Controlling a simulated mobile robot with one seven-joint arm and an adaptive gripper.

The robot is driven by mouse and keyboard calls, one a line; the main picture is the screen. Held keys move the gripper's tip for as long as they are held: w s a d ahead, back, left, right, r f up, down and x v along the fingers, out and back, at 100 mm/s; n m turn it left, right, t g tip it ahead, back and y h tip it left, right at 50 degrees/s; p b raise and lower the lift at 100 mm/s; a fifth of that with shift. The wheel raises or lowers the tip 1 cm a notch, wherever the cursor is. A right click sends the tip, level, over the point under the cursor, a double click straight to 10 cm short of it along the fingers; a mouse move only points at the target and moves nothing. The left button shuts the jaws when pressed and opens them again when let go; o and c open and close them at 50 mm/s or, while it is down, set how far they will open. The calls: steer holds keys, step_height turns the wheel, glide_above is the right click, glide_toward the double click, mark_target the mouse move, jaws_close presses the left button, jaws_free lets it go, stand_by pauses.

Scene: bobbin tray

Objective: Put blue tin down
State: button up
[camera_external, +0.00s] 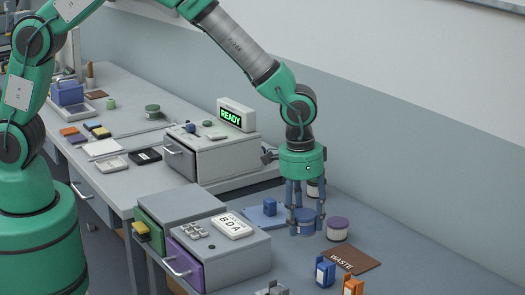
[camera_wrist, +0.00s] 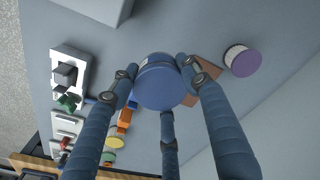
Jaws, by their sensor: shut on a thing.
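The blue tin (camera_external: 306,216) is round with a blue lid and sits between the fingers of my gripper (camera_external: 305,228). In the wrist view the blue tin (camera_wrist: 160,84) is seen from above, with my gripper's three dark blue fingers (camera_wrist: 160,92) around it. My gripper is shut on the tin and points straight down. The tin is at or just above the table; I cannot tell whether its base touches. Fingers hide part of its side.
A purple-lidded tin (camera_external: 338,228) stands close to the right. A brown WASTE mat (camera_external: 356,262) lies in front of it. A blue block (camera_external: 270,206) on a blue plate is left. The grey drawer box (camera_external: 238,262) stands front left.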

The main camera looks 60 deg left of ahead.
steer(key=shift+s+a, duration=0.15)
steer(key=shift+s, duration=0.4)
steer(key=shift+f, duration=0.15)
glide_above(298, 268)
steer(key=shift+s+f+b, duration=0.1)
steer(key=shift+f+b, duration=0.3)
steer(key=shift+f, duration=2.65)
steer(key=shift+f, duration=1.9)
steer(key=shift+f+b, duration=0.1)
steer(key=shift+b, duration=0.2)
steer(key=o, duration=1.6)
